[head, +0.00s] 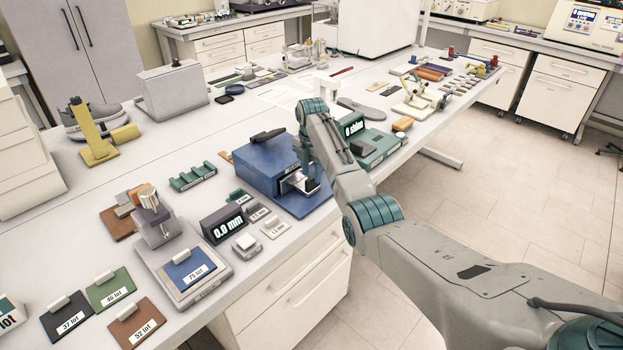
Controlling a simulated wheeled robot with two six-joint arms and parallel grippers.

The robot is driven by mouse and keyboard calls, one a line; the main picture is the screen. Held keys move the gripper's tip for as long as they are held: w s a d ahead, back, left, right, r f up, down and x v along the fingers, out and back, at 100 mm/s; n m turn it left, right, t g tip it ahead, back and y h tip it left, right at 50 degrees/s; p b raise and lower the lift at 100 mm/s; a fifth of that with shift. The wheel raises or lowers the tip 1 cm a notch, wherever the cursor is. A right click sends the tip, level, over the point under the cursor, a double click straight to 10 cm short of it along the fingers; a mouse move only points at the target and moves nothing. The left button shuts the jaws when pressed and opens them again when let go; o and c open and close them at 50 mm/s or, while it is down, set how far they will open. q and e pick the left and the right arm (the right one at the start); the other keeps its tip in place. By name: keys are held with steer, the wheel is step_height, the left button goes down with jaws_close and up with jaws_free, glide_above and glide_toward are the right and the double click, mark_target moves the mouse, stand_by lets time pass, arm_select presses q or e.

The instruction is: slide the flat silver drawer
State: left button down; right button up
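The flat silver drawer (291,183) sticks out of the front of a blue box-shaped device (262,166) in the middle of the bench. The device stands on a blue base plate and has a black handle on top. My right gripper (304,182) points down at the drawer's front end, at or against it. My wrist and the gripper's dark body partly hide that end, so I cannot tell whether the fingers hold it. My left gripper is not in view.
A black "0.0 mm" display (224,224) and small grey blocks stand left of the drawer. A green device (378,149) is right of my wrist. A grey press (155,217) and colored plates are at the lower left. The bench's front edge is close to the drawer.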

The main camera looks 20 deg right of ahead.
step_height(320, 180, up, 8)
steer(key=b, duration=0.2)
stand_by(0.5)
